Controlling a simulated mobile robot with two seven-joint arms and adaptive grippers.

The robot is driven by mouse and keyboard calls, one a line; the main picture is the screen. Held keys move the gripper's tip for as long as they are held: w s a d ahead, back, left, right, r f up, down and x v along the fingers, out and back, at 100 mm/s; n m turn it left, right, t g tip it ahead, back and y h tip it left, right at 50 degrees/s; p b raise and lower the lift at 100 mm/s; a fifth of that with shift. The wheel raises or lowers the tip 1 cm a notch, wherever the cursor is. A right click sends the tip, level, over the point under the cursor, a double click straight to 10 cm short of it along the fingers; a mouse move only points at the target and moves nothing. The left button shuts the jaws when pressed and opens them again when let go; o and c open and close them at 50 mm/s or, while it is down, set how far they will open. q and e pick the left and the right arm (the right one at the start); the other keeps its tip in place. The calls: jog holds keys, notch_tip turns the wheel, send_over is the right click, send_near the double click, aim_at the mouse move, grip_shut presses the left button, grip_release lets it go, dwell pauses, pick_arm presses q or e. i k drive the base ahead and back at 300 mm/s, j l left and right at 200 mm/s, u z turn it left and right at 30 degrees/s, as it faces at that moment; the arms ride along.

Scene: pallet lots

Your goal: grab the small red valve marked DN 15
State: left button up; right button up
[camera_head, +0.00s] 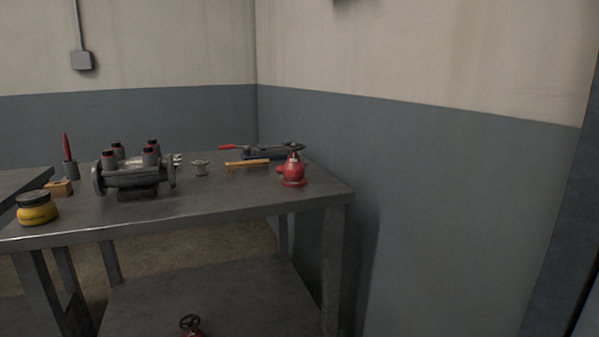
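A red valve (292,172) with a dark handwheel on top stands upright on the metal table (225,208), close to its right end. A second red valve (191,328) with a dark handwheel is partly in view at the bottom edge, at the lower shelf; its lower part is cut off. No DN 15 marking is readable on either valve. Neither of my grippers is in view.
Walls (440,190) stand behind and to the right. The lower shelf (225,290) looks mostly clear.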

aim_at(293, 170)
jog(key=i+z, duration=0.1)
jog(key=z, duration=0.3)
jog(key=i+j+z, duration=0.1)
jog(key=z, duration=0.3)
jog(key=j+z, duration=0.15)
jog(key=z, duration=0.25)
jog(key=i+j+z, duration=0.15)
jog(key=j, duration=0.2)
jog(key=i+j+z, duration=0.2)
jog(key=j, duration=0.15)
jog(key=j+z, duration=0.15)
jog(key=j, duration=0.2)
